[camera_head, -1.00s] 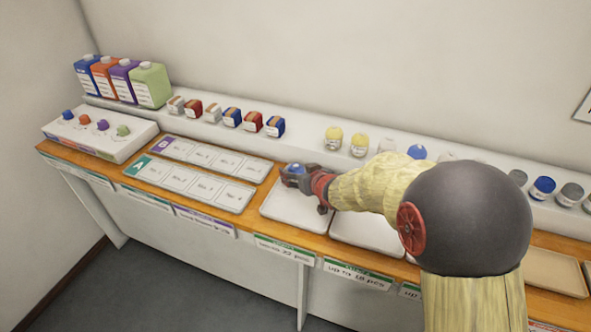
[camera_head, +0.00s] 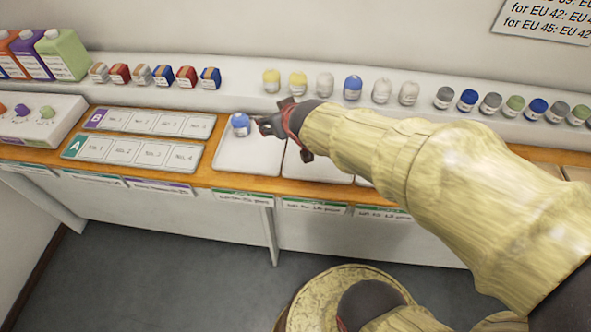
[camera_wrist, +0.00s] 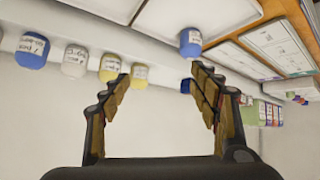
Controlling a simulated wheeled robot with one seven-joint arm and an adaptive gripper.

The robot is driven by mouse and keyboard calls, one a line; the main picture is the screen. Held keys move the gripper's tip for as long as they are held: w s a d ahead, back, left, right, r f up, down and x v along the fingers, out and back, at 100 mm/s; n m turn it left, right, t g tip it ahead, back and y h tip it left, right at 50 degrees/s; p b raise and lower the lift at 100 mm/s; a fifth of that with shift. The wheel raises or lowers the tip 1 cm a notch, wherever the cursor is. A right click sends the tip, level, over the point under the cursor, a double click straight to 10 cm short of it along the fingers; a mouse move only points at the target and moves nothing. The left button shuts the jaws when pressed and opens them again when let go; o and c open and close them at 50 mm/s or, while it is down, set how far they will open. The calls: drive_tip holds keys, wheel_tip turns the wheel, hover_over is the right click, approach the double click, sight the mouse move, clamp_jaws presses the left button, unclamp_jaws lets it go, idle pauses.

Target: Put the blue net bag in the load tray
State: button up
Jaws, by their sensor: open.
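A blue net bag (camera_head: 240,124) with a white label stands on the leftmost white tray (camera_head: 247,160), near its back left part. It also shows in the wrist view (camera_wrist: 191,42), beyond the fingertips and apart from them. My gripper (camera_head: 260,122) is open and empty just to the right of the bag. In the wrist view the two fingers (camera_wrist: 160,78) are spread with nothing between them. In the head view it is hard to tell how small the gap to the bag is.
Another blue bag (camera_head: 352,88) stands on the back shelf among yellow and white ones. Label boards (camera_head: 133,152) lie left of the tray. Small striped packs (camera_head: 163,74) and large cartons (camera_head: 62,54) stand on the shelf. My arm covers much of the trays to the right.

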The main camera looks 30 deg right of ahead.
drive_tip(key=s+a+r+g, duration=0.1)
drive_tip(key=s+a+g, duration=0.1)
drive_tip(key=s, duration=0.9)
drive_tip(key=s+a+r+g+y, duration=0.1)
drive_tip(key=s+a+r+g, duration=0.1)
drive_tip(key=s, duration=0.9)
drive_tip(key=shift+a+r+g, duration=0.3)
drive_tip(key=shift+a, duration=0.55)
